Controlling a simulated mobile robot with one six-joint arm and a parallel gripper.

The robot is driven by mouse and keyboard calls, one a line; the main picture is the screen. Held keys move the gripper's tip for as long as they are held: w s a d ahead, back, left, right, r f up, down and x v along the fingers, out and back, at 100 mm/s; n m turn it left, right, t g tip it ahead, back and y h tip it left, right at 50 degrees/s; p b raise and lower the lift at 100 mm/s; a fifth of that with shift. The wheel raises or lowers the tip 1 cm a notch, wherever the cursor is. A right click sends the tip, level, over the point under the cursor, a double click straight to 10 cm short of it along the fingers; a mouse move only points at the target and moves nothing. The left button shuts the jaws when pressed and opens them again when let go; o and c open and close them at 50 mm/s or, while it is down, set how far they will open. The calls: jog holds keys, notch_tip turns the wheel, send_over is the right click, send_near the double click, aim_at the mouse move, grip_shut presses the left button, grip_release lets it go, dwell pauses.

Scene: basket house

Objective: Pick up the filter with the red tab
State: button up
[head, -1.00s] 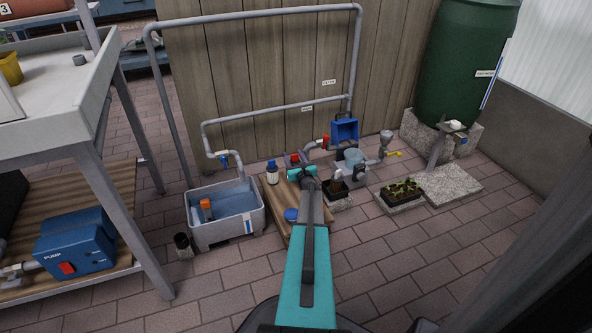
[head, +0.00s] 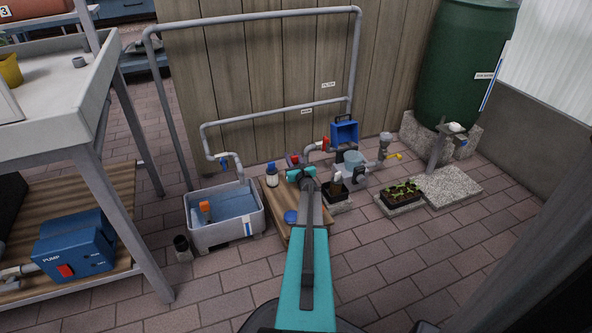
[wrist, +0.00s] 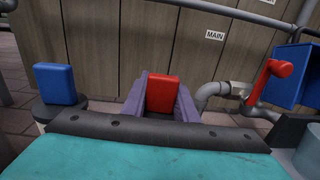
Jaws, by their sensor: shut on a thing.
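The red tab (wrist: 164,92) of the filter stands between the two purple-grey fingers of my gripper (wrist: 163,98) in the wrist view. The fingers are shut on it, one on each side. The filter's body below the tab is hidden behind my wrist plate. In the head view my gripper (head: 293,160) is small and partly hidden by my own arm, at the far side of the wooden board (head: 271,203). A pale filter with a blue tab (head: 272,175) stands left of it. Its blue tab also shows in the wrist view (wrist: 55,83).
A grey tub (head: 226,235) of water stands left of the board. Pipework with a red-handled valve (wrist: 270,80) and a blue box (head: 345,134) lie to the right. A plank wall (head: 265,70) stands close behind. Front floor is open.

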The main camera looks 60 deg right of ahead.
jog(key=shift+r, duration=0.1)
dwell(0.3)
jog(key=r+p, duration=0.1)
jog(key=r, duration=0.1)
jog(key=s+r+p, duration=0.1)
jog(key=p, duration=0.1)
jog(key=shift+s+a+r, duration=0.2)
jog(key=shift+r, duration=0.15)
jog(key=s+a+r+p, duration=0.1)
jog(key=s+a+p, duration=0.2)
jog(key=s, duration=1.1)
jog(key=shift+s+a+p, duration=0.15)
jog(key=shift+a+p, duration=0.05)
jog(key=shift+p, duration=0.45)
